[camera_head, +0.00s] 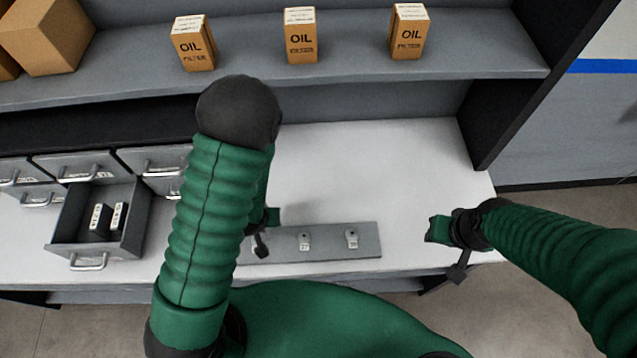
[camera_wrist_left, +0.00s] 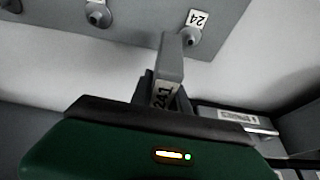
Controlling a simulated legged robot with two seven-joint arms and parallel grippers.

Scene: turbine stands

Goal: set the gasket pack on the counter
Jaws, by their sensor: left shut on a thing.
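My left gripper (camera_wrist_left: 163,92) is shut on a slim grey gasket pack (camera_wrist_left: 171,62) with a white number label, seen in the left wrist view. In the head view my left arm covers much of this gripper (camera_head: 262,232), and I cannot make out the held pack there. The gripper is above the white counter (camera_head: 345,165), beside the left end of a grey panel. Whether the pack touches anything is unclear. My right gripper (camera_head: 448,240) is over the counter's right end; its jaw state is unclear.
The grey panel (camera_head: 330,254) with labelled pegs lies along the counter's front edge. An open drawer (camera_head: 128,228) at left holds two packs (camera_head: 108,217). Oil filter boxes (camera_head: 301,38) stand on the shelf (camera_head: 350,75) above. The counter behind the panel is clear.

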